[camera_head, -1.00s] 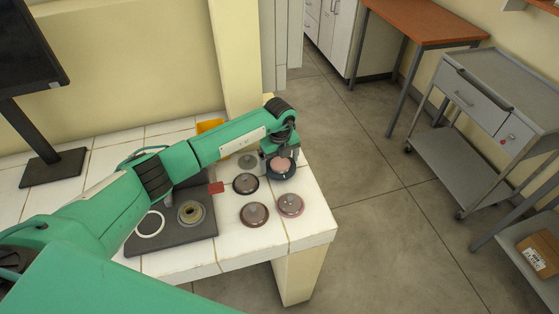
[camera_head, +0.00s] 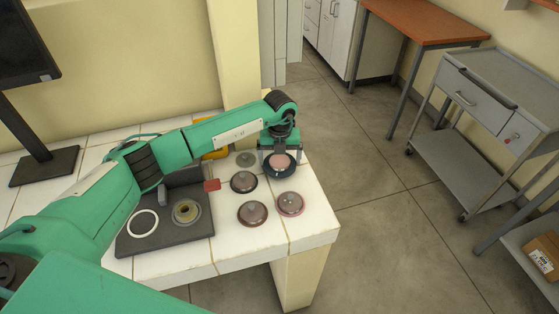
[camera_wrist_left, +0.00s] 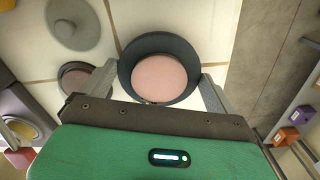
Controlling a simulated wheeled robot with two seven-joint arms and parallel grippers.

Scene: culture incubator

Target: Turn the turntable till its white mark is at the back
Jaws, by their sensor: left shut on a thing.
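The round dark turntable (camera_head: 279,174) stands near the right end of the white tiled table, with a pink disc (camera_head: 281,161) in its middle. The left wrist view shows its dark rim (camera_wrist_left: 185,47) around the pink disc (camera_wrist_left: 160,77). I cannot make out the white mark in either view. My left gripper (camera_head: 280,150) is over the turntable, pointing down. In the left wrist view its fingers (camera_wrist_left: 169,92) are on opposite sides of the dark rim, shut on it. My right gripper is not in view.
Several lidded dishes, including a dark one (camera_head: 243,182), a brown one (camera_head: 252,213) and a pinkish one (camera_head: 290,204), stand close by. A grey lid (camera_head: 246,160) lies behind. A dark device (camera_head: 162,238) with a red tab is to the left. The table's right edge is close.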

